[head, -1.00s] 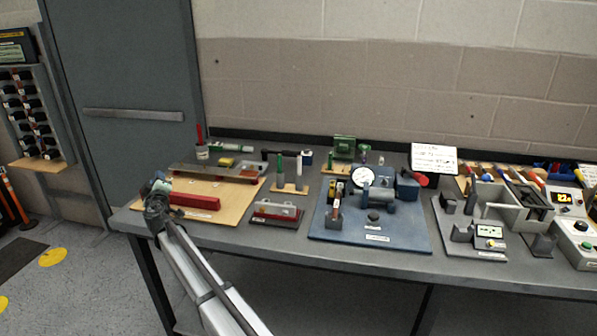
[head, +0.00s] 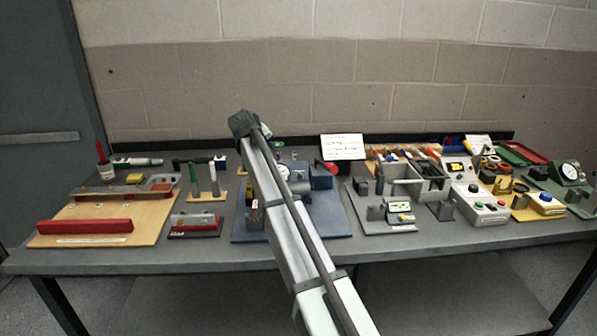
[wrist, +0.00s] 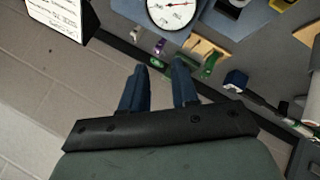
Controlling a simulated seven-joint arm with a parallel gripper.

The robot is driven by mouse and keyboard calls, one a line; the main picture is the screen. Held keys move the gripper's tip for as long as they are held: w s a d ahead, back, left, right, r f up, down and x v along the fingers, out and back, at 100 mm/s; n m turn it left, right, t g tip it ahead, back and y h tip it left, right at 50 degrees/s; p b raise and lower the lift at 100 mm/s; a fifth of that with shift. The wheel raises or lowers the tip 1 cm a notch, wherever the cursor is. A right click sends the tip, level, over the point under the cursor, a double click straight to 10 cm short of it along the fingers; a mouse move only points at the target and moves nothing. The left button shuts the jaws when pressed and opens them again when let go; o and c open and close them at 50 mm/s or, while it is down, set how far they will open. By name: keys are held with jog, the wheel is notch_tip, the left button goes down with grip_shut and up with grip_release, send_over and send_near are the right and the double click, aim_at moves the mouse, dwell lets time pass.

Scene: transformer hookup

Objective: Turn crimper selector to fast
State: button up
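A light grey control box (head: 475,204) stands on the right part of the bench in the head view. It has a lit yellow display (head: 457,168), a black knob (head: 473,188) and coloured buttons; I cannot read its labels or tell for sure whether it is the crimper or where its selector points. My gripper (wrist: 159,68) shows two blue fingers, apart and empty, in the wrist view. In the head view my arm rises over the blue plate (head: 335,222), left of the box, and the fingers are not clearly visible.
A grey fixture (head: 372,222) stands between the blue plate and the control box. A yellow-based device (head: 540,208) sits right of the box. A white sign (head: 342,147) stands at the back; it also shows in the wrist view (wrist: 58,14). A wooden board (head: 75,225) lies at left.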

aim_at(299, 173)
jog(key=s+d+g+y, duration=0.3)
jog(key=d, duration=0.8)
jog(key=x, duration=1.3)
jog(key=shift+w+d+r, duration=0.1)
jog(key=shift+w, duration=0.1)
jog(key=shift+c, duration=0.2)
grip_shut()
